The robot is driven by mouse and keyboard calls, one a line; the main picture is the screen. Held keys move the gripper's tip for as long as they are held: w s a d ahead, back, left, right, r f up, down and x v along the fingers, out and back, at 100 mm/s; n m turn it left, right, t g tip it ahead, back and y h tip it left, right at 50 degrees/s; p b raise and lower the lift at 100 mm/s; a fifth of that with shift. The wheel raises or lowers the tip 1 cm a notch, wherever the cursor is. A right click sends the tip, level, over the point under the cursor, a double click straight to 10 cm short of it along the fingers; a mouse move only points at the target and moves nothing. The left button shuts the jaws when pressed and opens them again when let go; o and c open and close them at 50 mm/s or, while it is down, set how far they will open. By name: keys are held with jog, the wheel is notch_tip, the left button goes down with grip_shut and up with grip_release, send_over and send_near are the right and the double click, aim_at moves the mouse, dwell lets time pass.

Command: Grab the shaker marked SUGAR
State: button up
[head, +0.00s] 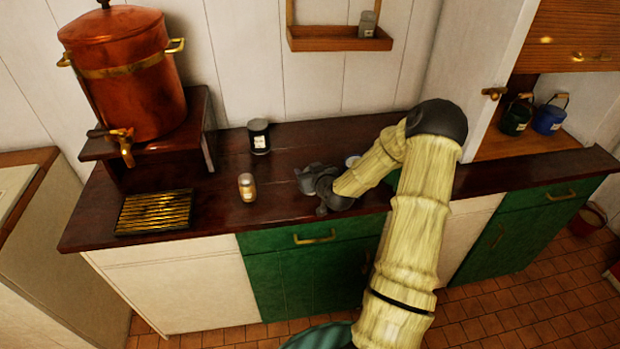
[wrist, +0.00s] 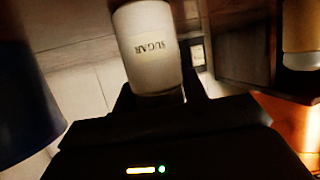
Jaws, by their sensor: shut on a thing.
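The shaker marked SUGAR (wrist: 150,60) is whitish with a pale label, and its lettering appears upside down in the wrist view. My gripper (wrist: 158,92) is shut on it, with a dark finger on each side of its lower part in that picture. In the head view my gripper (head: 312,180) is low over the dark wooden counter (head: 290,217), pointing left. I cannot make out the shaker clearly there, nor tell whether it touches the counter.
An amber jar (head: 247,188) and a black jar with a white label (head: 259,137) stand left of my gripper. A pale round thing (head: 352,160) is partly behind my arm. A copper urn (head: 130,75) and brass drip tray (head: 154,212) are farther left. A wall shelf (head: 335,43) hangs behind.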

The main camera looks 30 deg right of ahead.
notch_tip(320, 180, up, 10)
jog(key=shift+r+b, duration=0.1)
jog(key=shift+b, duration=0.45)
jog(key=shift+w, duration=0.1)
dwell(0.6)
